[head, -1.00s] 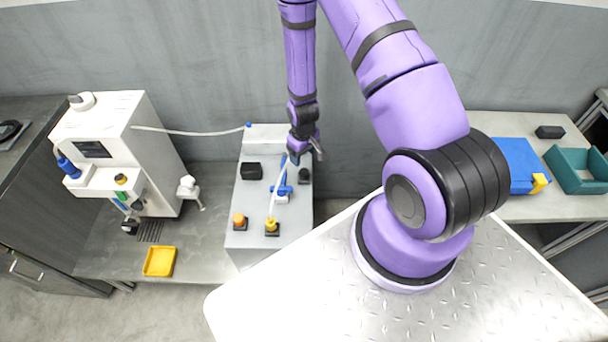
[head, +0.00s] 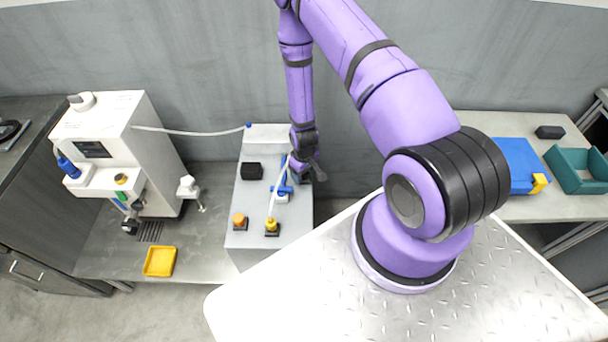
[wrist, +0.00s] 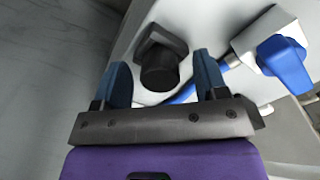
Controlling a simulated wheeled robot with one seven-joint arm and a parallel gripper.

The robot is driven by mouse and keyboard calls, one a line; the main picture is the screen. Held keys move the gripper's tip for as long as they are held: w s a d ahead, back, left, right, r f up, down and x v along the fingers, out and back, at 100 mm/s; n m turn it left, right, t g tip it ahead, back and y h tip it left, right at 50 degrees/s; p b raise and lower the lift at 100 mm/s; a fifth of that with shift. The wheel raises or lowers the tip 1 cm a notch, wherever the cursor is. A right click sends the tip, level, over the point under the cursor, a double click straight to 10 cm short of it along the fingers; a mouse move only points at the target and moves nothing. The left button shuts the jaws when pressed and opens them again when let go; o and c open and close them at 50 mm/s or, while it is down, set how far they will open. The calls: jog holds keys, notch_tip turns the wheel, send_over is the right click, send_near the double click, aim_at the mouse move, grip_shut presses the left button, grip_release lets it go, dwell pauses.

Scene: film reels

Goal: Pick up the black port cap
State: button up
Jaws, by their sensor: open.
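The black port cap (wrist: 160,72) shows in the wrist view as a round dark knob on a square black base on the grey-white panel. My gripper (wrist: 165,72) is open, with one blue finger on each side of the cap in the picture. Whether the fingers are level with the cap or still above it I cannot tell. In the head view my gripper (head: 304,172) is low over the right side of the grey box (head: 245,210), and it mostly hides the cap there.
A blue valve handle (wrist: 284,62) on a white block is right of my gripper, with a blue tube between. A yellow tray (head: 160,262) lies left.

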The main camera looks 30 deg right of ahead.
jog(key=shift+f, duration=0.25)
jog(key=c, duration=1)
jog(key=shift+r, duration=0.1)
